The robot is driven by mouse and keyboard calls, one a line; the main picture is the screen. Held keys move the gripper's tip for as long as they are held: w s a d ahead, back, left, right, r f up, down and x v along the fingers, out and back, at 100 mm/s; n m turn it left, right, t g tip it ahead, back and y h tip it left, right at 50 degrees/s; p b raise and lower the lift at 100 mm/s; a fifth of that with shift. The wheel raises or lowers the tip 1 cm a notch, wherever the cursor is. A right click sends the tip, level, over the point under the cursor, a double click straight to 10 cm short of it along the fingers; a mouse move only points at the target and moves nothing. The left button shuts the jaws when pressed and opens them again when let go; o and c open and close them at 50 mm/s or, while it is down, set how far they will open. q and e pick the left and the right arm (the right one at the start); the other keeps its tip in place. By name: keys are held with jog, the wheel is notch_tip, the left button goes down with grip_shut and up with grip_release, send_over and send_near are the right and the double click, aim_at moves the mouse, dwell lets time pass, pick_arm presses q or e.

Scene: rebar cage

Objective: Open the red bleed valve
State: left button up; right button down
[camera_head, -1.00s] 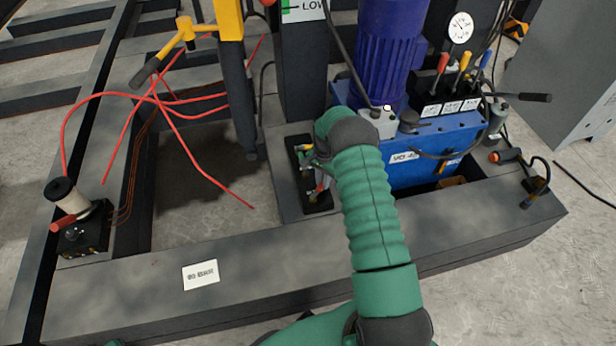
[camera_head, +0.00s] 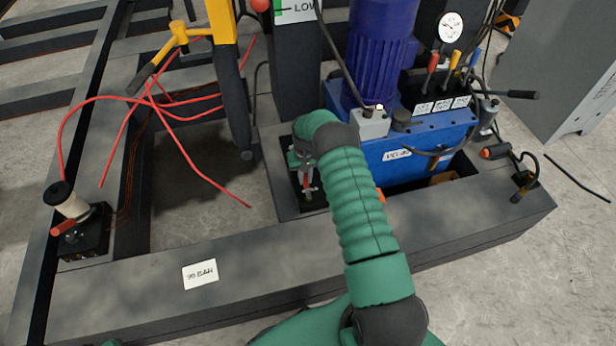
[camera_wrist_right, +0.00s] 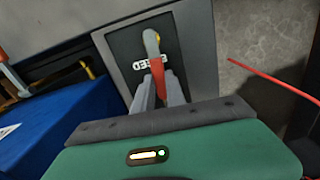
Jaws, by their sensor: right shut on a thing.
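In the head view my right gripper (camera_head: 301,162) is over the plate (camera_head: 313,203), and my green forearm and wrist partly hide the valve. My left gripper is not in view.
A blue power unit (camera_head: 400,165) with a motor (camera_head: 380,55), gauge (camera_head: 450,27) and coloured levers stands right of my wrist. A yellow post (camera_head: 224,25) with a handle stands left. Red hoses (camera_head: 180,118) cross the frame opening. A black block (camera_head: 85,235) with another red handle sits far left.

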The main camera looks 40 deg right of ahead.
jog(key=shift+w+a+n, duration=0.1)
jog(key=shift+w+n, duration=0.15)
jog(key=shift+n, duration=0.15)
jog(key=c, duration=1.4)
grip_release()
jog(key=shift+s, duration=0.1)
jog(key=shift+o, duration=0.2)
notch_tip(320, 180, up, 17)
jog(key=p, duration=0.6)
jog(key=shift+f, duration=0.2)
